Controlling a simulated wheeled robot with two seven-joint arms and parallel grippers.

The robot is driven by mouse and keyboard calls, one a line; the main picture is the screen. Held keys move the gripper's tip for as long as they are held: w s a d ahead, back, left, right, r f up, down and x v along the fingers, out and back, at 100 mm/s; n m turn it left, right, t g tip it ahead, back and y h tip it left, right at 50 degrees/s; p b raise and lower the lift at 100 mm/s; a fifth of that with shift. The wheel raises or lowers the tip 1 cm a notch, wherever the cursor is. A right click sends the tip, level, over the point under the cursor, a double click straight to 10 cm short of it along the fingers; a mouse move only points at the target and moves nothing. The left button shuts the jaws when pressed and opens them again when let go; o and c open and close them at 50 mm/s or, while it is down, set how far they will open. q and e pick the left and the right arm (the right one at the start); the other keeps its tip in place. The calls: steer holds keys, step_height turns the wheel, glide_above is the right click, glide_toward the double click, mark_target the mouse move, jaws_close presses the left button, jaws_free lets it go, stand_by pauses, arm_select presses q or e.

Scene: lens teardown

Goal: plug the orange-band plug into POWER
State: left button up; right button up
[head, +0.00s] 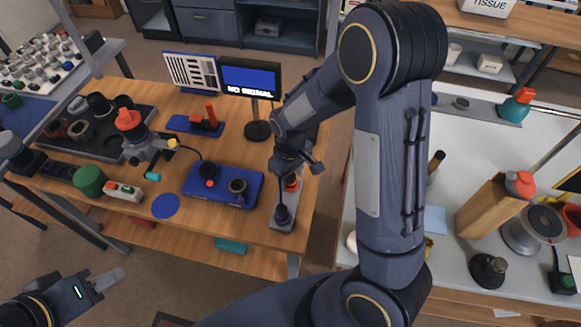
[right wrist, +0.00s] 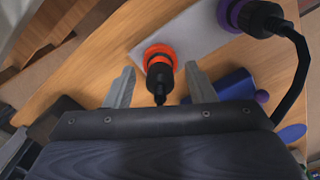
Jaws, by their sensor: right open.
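The orange-band plug (right wrist: 160,62) stands on a pale grey plate (right wrist: 203,48) in the right wrist view. It has a dark body and an orange ring at its base. My right gripper (right wrist: 160,80) is open, with one finger on each side of the plug and a gap to both. In the head view the right gripper (head: 296,164) is over the plug (head: 292,183), partly hiding it. A blue box (head: 240,199) with dark round fittings sits left of the plate; no POWER label is readable. My left gripper (head: 98,283) is low at left, away from the table things; its jaw opening is unclear.
A purple-band plug (head: 283,214) with a black cable shares the plate, close to my right gripper. A monitor (head: 252,81) reading "NO SIGNAL" stands behind the blue box. A tray of lens parts (head: 140,113), a green cylinder (head: 90,180) and a blue disc (head: 166,206) lie farther left.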

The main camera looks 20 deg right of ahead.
jaws_close()
stand_by(0.6)
steer(key=shift+r+p, duration=0.75)
steer(key=shift+r, duration=0.15)
stand_by(0.7)
steer(key=shift+r+p, duration=1.6)
steer(key=shift+r, duration=0.55)
